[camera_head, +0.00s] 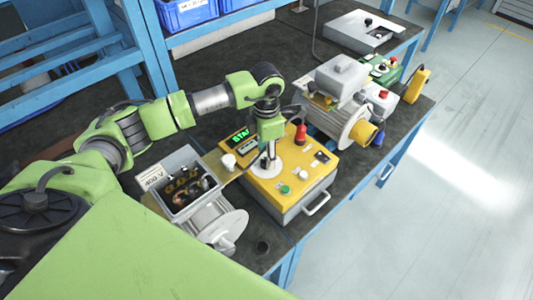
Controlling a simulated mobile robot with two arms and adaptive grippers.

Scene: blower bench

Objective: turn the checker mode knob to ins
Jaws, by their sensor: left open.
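The checker (300,193) is a yellow-topped box on the dark bench. A lit green display (241,136) stands at its back left. My left gripper (268,158) points down over the checker's top, in front of a pale round plate (262,171). It is open; its fingertips are small and partly merge with the plate. The mode knob cannot be made out for certain and may be hidden by the gripper. A black control (321,157) sits on a white label, and green and white buttons (285,189) are near the front. My right gripper is out of view.
Blue crates (186,12) sit at the back. The floor at right is clear.

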